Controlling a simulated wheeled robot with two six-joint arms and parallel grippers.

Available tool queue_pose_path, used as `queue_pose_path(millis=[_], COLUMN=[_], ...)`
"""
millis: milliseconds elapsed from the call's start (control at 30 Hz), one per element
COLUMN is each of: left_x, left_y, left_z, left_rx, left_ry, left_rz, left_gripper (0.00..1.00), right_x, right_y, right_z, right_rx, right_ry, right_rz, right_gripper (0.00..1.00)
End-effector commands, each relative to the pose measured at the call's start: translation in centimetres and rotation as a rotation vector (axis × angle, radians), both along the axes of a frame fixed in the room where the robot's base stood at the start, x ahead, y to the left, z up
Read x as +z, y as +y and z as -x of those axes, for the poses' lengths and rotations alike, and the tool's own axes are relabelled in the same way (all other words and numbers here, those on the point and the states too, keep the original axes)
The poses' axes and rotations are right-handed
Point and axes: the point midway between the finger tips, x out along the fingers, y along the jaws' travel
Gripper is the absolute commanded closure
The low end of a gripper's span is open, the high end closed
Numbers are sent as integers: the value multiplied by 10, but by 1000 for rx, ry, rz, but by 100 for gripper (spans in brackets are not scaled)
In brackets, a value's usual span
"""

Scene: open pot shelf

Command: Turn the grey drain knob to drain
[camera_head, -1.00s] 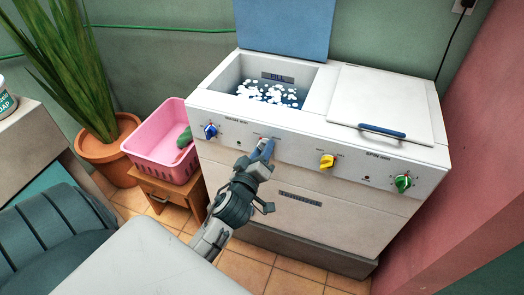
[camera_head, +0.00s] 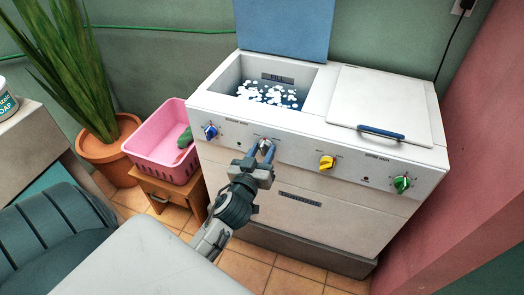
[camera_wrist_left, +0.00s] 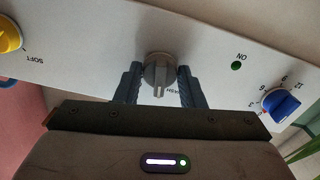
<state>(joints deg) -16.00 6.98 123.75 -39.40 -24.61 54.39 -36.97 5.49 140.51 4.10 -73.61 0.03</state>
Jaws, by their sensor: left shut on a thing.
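The grey drain knob (camera_wrist_left: 158,72) is on the white front panel of the washer (camera_head: 300,205), between the blue knob and the yellow knob. In the left wrist view its pointer ridge faces down the picture, beside partly hidden lettering. My left gripper (camera_head: 265,150) reaches up to the panel and its two blue-grey fingers are shut on the knob, one on each side. The left wrist view shows the fingers (camera_wrist_left: 159,88) around the knob. In the head view the fingers largely hide the knob. My right gripper does not show.
The blue knob (camera_head: 210,131), yellow knob (camera_head: 327,162) and green knob (camera_head: 402,184) sit on the same panel. The open tub (camera_head: 232,75) holds water and suds. A pink basket (camera_head: 150,149) stands on a small wooden stool (camera_head: 160,187) at left.

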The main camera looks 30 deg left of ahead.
Motion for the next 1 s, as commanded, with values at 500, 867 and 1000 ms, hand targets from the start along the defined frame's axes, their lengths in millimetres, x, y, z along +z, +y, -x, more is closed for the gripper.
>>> queue_pose_path(millis=[500,867,1000], left_x=[2,1,1], left_y=[0,0,0], left_z=[0,0,0], left_rx=[0,0,-1], left_ry=[115,185,203], left_rz=[-475,-767,-847], left_gripper=[87,87,87], right_x=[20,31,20], right_y=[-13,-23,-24], right_z=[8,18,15], right_rx=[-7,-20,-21], right_ry=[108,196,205], right_rz=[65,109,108], right_gripper=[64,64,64])
